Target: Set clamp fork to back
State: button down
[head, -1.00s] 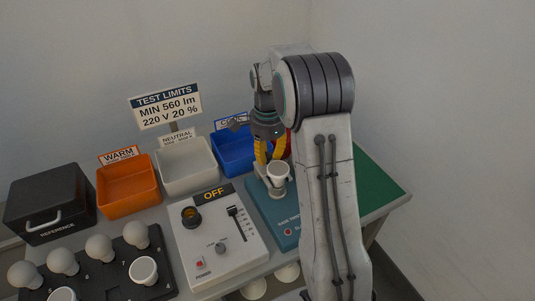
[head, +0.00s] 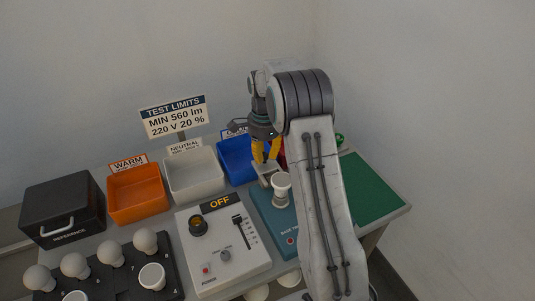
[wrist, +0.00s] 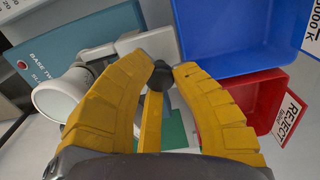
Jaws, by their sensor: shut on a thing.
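My gripper (head: 264,161) points down over the teal base tester (head: 272,225), its yellow fingers closed around a small dark knob (wrist: 162,76) in the wrist view. The knob appears to belong to the grey clamp fork (wrist: 150,43), which lies at the fingertips, on the back part of the tester. In the head view the fork (head: 266,170) is partly hidden by the fingers.
The blue bin (head: 236,160) is close behind and left of my gripper. A red reject bin (wrist: 262,98) is nearby. The control box (head: 222,248) reads OFF. The bulb tray (head: 112,270) stands front left; the green mat (head: 372,187) at right looks mostly clear.

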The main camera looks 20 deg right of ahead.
aim_at(264, 154)
jog(key=shift+w+f, duration=0.1)
jog(key=shift+w, duration=0.05)
jog(key=c, duration=1.2)
grip_release()
jog(key=shift+w, duration=0.15)
jog(key=shift+o, duration=1.1)
notch_tip(264, 154, up, 12)
